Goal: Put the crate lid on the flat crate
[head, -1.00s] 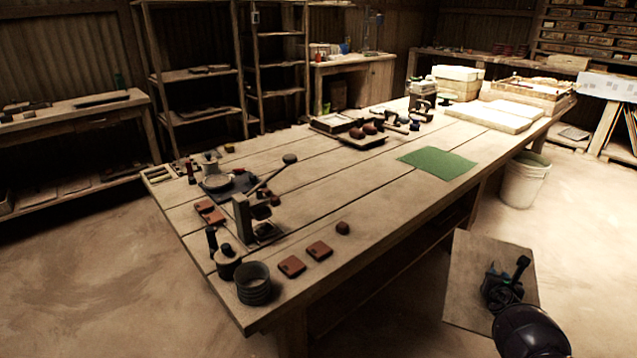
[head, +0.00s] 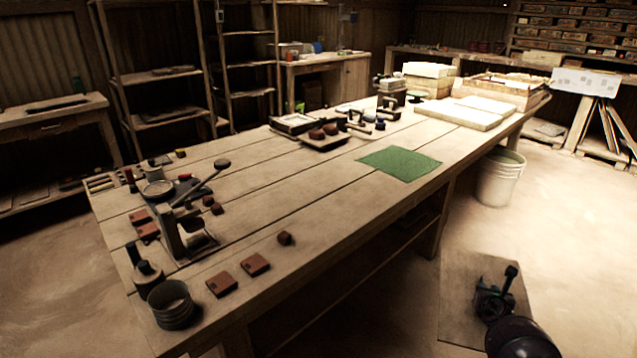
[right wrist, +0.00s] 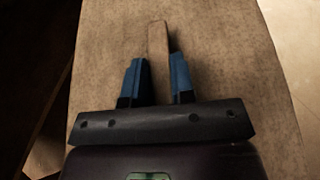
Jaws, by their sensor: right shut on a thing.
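The crate lid (head: 455,300) is a flat, thin brown board at the lower right of the head view, beside the table's near side and clear of it. My right gripper (head: 493,298) is over the lid. In the right wrist view, its two blue fingers (right wrist: 158,80) are shut on a narrow wooden strip (right wrist: 158,45) standing up from the lid's face (right wrist: 220,60). A low, wide wooden crate (head: 515,97) at the table's far right end looks like the flat crate; its contents are too small to tell. My left gripper is not in view.
The long wooden table (head: 330,190) carries clay pieces, a lever press (head: 190,225) and a green cloth (head: 400,163). Pale slabs (head: 465,113) lie in front of the crate, and stacked boxes (head: 430,80) stand left of it. A white bucket (head: 500,178) stands on the floor beside the table.

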